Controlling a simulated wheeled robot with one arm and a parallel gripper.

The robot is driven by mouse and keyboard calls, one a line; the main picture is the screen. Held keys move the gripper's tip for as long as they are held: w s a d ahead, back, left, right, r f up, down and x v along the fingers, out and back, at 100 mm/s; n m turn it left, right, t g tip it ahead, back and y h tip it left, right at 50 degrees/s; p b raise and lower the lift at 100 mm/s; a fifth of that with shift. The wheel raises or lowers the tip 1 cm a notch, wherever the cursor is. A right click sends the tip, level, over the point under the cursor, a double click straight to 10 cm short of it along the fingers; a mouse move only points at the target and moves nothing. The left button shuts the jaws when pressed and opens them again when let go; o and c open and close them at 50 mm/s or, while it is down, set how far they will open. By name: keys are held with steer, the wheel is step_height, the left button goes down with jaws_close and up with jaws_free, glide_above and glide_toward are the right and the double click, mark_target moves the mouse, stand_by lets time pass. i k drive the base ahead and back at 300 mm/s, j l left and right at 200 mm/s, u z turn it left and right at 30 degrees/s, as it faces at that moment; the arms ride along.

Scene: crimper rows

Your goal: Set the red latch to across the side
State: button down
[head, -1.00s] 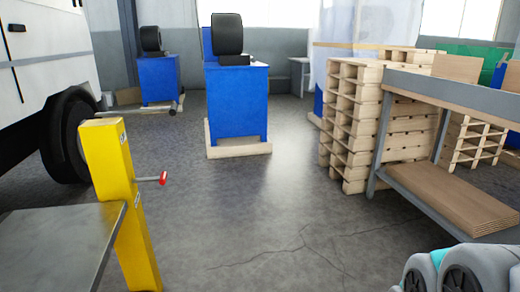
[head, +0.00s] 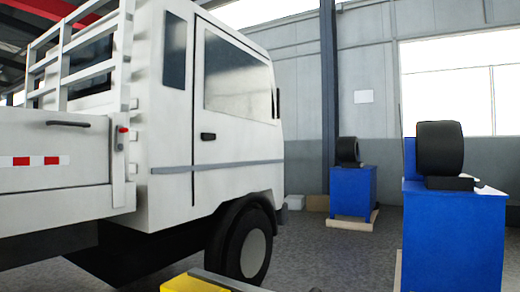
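A small red-tipped latch (head: 122,130) sits on the white upright post at the front corner of the truck's side panel, left of the cab. A short grey part hangs down below its red tip. It is small in the picture, and I cannot tell its exact setting. The truck's white side panel (head: 60,170) runs left from that post and carries a red and white strip. My gripper is not in view, so I cannot see whether it is open or shut.
The white truck cab (head: 225,120) fills the left and middle. The top of a yellow post (head: 190,285) shows at the bottom edge. Blue cabinets (head: 452,240) with black tyres stand to the right. Grey floor (head: 335,262) is open between the truck and the cabinets.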

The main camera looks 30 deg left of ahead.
mark_target(121, 130)
steer(key=i+u, duration=0.1)
steer(key=i, duration=0.85)
steer(key=i+l+u, duration=0.15)
steer(key=i, duration=0.75)
steer(key=i+j+u, duration=0.1)
steer(key=i+u, duration=0.15)
steer(key=u, duration=0.15)
steer(key=i+u, duration=0.25)
steer(key=u, duration=0.15)
steer(key=i+l+u, duration=0.1)
steer(key=i+u, duration=0.15)
steer(key=u, duration=0.15)
steer(key=i+l+u, duration=0.15)
steer(key=u, duration=0.25)
steer(key=i+j+u, duration=0.35)
steer(key=i, duration=0.15)
steer(key=i+u, duration=0.35)
steer(key=i, duration=0.15)
